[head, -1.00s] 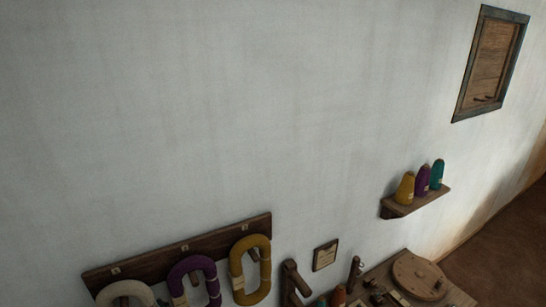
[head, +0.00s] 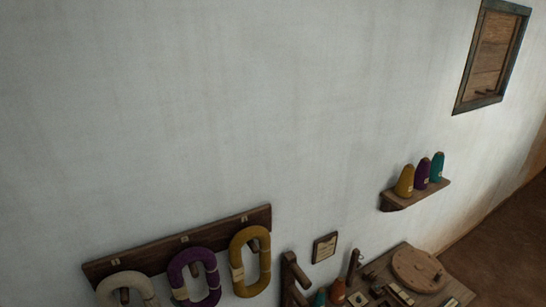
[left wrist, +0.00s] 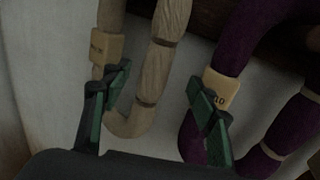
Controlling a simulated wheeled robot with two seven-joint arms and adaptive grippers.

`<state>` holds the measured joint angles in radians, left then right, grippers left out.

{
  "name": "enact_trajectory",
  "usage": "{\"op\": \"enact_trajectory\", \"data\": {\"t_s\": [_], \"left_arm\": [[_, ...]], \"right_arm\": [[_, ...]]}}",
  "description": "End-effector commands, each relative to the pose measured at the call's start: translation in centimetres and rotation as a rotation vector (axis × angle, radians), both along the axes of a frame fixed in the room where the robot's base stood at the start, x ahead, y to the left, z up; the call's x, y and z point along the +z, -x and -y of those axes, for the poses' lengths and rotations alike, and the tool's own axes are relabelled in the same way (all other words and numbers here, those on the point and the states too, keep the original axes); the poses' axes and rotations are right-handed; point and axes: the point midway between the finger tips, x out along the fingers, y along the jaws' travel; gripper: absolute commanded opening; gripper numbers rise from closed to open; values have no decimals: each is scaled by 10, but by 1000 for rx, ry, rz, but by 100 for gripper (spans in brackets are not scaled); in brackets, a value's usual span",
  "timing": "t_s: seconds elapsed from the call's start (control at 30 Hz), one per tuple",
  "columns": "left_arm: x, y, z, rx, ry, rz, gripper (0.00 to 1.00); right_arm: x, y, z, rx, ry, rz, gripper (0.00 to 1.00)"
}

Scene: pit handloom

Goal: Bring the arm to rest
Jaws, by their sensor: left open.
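My left gripper (left wrist: 160,110) shows in the left wrist view, with its two green-padded fingers spread apart and nothing between the tips. Beyond it hang a pale beige yarn hank (left wrist: 170,45) and a purple yarn hank (left wrist: 245,60), each with a tan band. I cannot tell whether the fingers touch either hank. In the head view the pale hank (head: 148,285), the purple hank (head: 211,272) and a mustard hank (head: 265,262) hang from a wooden peg rail (head: 220,231). Neither gripper shows in the head view.
A small wall shelf (head: 420,195) holds mustard, purple and teal cones. Below it a wooden bench (head: 455,290) carries a round wooden disc (head: 420,268) and small items. A small plaque (head: 325,247) and a framed wooden panel (head: 491,58) are on the wall.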

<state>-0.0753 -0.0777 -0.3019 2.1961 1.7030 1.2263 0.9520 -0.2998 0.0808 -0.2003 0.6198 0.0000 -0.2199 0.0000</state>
Motion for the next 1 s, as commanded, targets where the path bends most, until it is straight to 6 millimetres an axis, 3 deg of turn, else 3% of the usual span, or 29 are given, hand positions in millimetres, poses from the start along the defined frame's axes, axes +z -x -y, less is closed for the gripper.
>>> {"op": "enact_trajectory", "data": {"t_s": [0.03,0.33,0.43,1.0], "left_arm": [[4,-8,-14,7,-12,5,53],[5,-42,-61,6,-13,6,53],[17,-26,-51,3,-7,4,53],[14,70,1,5,-5,3,53]], "right_arm": [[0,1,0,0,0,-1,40],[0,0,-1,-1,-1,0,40],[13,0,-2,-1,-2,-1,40],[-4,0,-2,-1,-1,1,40]]}}
